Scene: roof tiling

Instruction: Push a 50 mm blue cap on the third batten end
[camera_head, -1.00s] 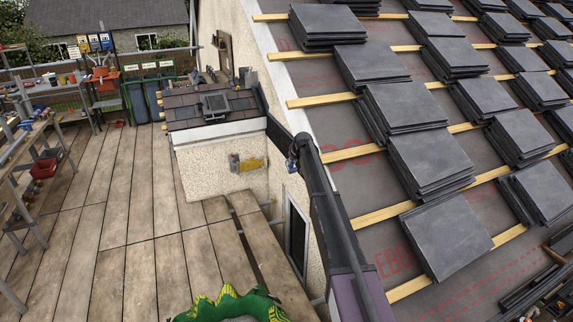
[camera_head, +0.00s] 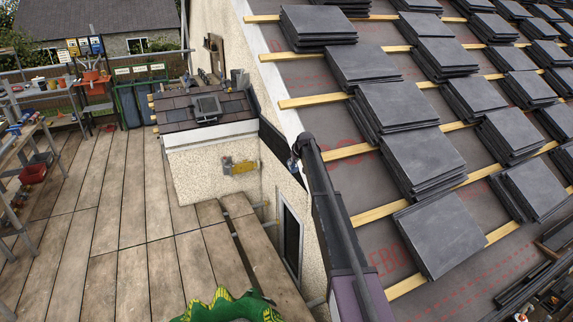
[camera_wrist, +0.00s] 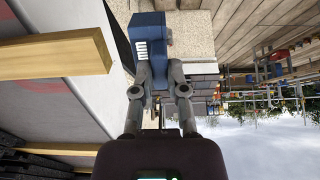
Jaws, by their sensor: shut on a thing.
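A second batten (camera_wrist: 50,148) shows lower left. In the head view several pale battens run across the roof, with bare ends at the left verge, including a middle one (camera_head: 292,103) and a lower one (camera_head: 372,215). My dark arm crosses in front of the verge; the cap there is too small to make out clearly.
Stacks of dark slates (camera_head: 440,235) rest on the battens. A rendered wall (camera_head: 275,185) drops beside the verge, with a small tiled roof (camera_head: 190,115) beyond. The plank deck (camera_head: 120,215) below is mostly clear. A workbench with tools (camera_head: 25,135) stands far left.

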